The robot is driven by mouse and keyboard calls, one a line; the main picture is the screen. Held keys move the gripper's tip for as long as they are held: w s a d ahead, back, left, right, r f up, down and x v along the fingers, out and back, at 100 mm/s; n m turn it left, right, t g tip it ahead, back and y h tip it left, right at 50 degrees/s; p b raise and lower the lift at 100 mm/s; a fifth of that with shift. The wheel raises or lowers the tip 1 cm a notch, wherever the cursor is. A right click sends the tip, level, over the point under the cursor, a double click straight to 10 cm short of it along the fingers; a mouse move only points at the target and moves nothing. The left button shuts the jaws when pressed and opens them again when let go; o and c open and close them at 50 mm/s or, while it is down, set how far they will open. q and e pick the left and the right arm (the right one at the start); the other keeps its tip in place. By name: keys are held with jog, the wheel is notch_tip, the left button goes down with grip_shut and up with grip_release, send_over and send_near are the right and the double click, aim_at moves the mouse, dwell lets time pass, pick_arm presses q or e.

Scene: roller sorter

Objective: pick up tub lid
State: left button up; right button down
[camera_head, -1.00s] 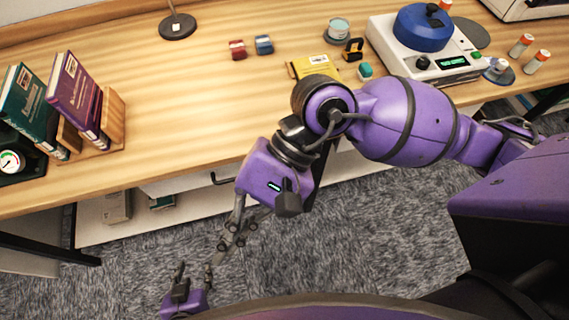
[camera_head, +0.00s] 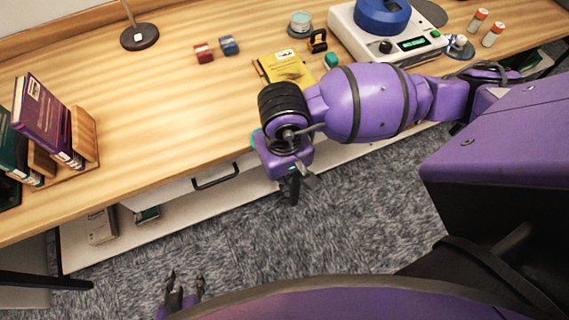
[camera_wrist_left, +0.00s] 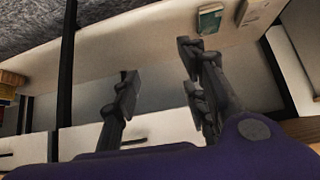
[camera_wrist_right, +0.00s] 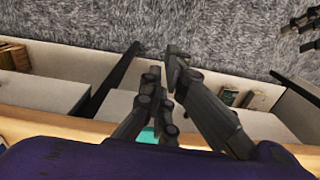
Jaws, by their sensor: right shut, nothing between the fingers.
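A teal edge (camera_head: 256,138) shows on the table's front edge, mostly hidden behind my right wrist. It may be the tub lid, but too little shows to tell. A teal patch (camera_wrist_right: 148,135) also shows behind the fingers in the right wrist view. My right gripper (camera_head: 297,187) is shut and empty, just in front of the table edge, with its fingers close together in the right wrist view (camera_wrist_right: 163,73). My left gripper (camera_head: 186,287) is open and empty, low over the floor, well away from the table top; its fingers stand apart in the left wrist view (camera_wrist_left: 155,88).
A yellow book (camera_head: 285,68), red block (camera_head: 203,53), blue block (camera_head: 228,45) and white device (camera_head: 385,35) are on the table. Books (camera_head: 45,115) stand left. A drawer handle (camera_head: 215,177) juts out below. The table's left middle is clear.

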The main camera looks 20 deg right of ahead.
jog(key=w, duration=0.4)
jog(key=shift+r, duration=0.3)
jog(key=shift+s, duration=0.1)
